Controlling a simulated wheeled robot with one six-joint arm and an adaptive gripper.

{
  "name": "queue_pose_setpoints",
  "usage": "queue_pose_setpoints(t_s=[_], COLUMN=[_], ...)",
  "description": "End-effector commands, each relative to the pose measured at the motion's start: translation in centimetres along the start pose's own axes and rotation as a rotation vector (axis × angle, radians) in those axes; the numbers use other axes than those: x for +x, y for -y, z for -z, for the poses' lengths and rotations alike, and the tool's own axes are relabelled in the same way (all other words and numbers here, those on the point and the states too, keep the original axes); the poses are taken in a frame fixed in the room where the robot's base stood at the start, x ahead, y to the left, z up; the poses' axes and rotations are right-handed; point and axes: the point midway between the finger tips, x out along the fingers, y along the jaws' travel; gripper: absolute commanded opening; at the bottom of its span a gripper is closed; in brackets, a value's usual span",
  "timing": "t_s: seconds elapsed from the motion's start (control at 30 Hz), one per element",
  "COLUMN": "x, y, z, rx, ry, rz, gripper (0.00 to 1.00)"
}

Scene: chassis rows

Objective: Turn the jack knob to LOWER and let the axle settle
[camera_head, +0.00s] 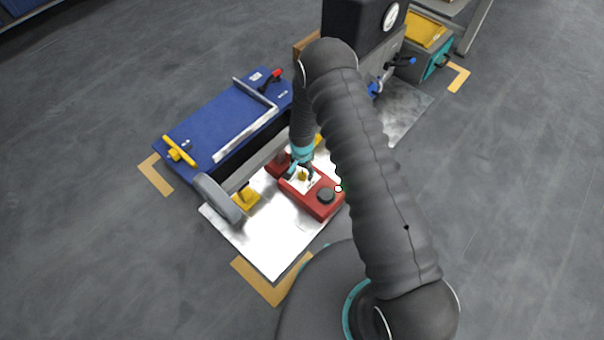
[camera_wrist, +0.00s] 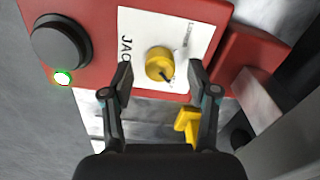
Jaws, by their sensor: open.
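The red jack box (camera_head: 318,205) sits on the shiny metal plate, with a white label panel on its top. In the wrist view, the yellow jack knob (camera_wrist: 160,64) stands on the white panel (camera_wrist: 137,25) marked JACK, its dark pointer mark toward the lower right. My gripper (camera_wrist: 161,82) is open, one finger on each side of the knob, with gaps visible. In the head view my gripper (camera_head: 301,168) is over the box, and the knob (camera_head: 302,175) shows partly beneath it. An axle with a grey wheel (camera_head: 219,198) lies beside the box.
A black round button (camera_wrist: 60,41) and a lit green-white lamp (camera_wrist: 63,77) are on the box. A blue bench (camera_head: 215,118) with a red-handled part stands behind. The bare metal plate (camera_head: 268,245) is free in front. Yellow supports (camera_head: 245,197) stand near the wheel.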

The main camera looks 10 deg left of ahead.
Motion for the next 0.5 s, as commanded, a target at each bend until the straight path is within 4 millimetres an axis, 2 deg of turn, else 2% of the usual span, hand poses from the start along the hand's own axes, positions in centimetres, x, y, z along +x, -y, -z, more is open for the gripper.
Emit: queue_pose_setpoints(t_s=[0.2,0.47,0.5], x=[1.35,1.46,1.46], y=[0.01,-0.01,-0.01], z=[0.00,0.00,0.00], rx=[0.000,0.000,0.000], ry=[0.000,0.000,0.000], rz=[0.000,0.000,0.000], gripper=[0.60,0.60,0.55])
